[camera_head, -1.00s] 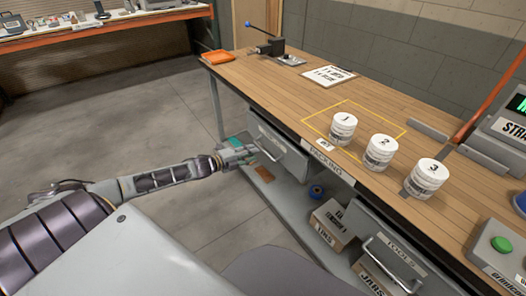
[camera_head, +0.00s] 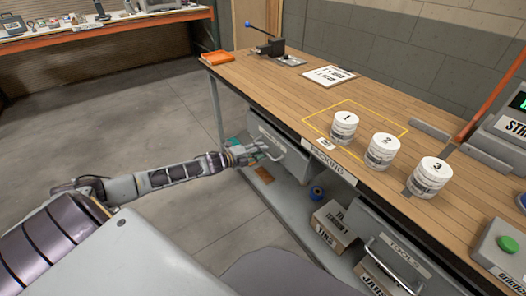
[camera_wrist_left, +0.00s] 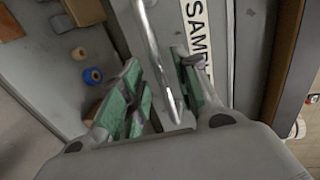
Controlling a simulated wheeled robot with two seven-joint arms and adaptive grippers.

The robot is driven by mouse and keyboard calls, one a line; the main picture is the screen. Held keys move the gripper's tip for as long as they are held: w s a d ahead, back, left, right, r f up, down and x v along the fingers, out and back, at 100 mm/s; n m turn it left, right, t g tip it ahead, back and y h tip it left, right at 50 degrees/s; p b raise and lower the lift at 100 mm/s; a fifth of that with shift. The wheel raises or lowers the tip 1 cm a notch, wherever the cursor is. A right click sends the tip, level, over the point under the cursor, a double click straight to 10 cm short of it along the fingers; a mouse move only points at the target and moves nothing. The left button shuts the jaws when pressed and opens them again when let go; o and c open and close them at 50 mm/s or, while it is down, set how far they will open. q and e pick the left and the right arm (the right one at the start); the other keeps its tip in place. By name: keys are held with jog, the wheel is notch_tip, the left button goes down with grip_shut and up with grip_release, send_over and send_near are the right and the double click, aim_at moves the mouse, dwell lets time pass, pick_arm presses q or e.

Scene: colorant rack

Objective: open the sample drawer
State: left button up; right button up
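The sample drawer (camera_head: 290,152) is a grey drawer under the near edge of the wooden bench, with a bar handle (camera_head: 269,150) on its front. It looks closed or nearly so. In the left wrist view, its label, partly cut off, reads "SAMPL" (camera_wrist_left: 198,30), and the silver handle bar (camera_wrist_left: 155,55) runs down between my fingers. My left gripper (camera_head: 250,153) is at the handle. In the left wrist view its green-padded fingers (camera_wrist_left: 160,92) stand apart, one on each side of the bar, with gaps showing. My right gripper is out of view.
Three numbered white tubs (camera_head: 382,151) stand on the bench (camera_head: 280,88), with an orange tray (camera_head: 217,57) at the far end. Below, a shelf holds a blue roll (camera_head: 316,192) and boxes (camera_head: 333,225). A tools drawer (camera_head: 400,247) is nearer. The floor left is clear.

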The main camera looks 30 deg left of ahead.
pick_arm(q)
jog(key=shift+x, duration=1)
grip_shut()
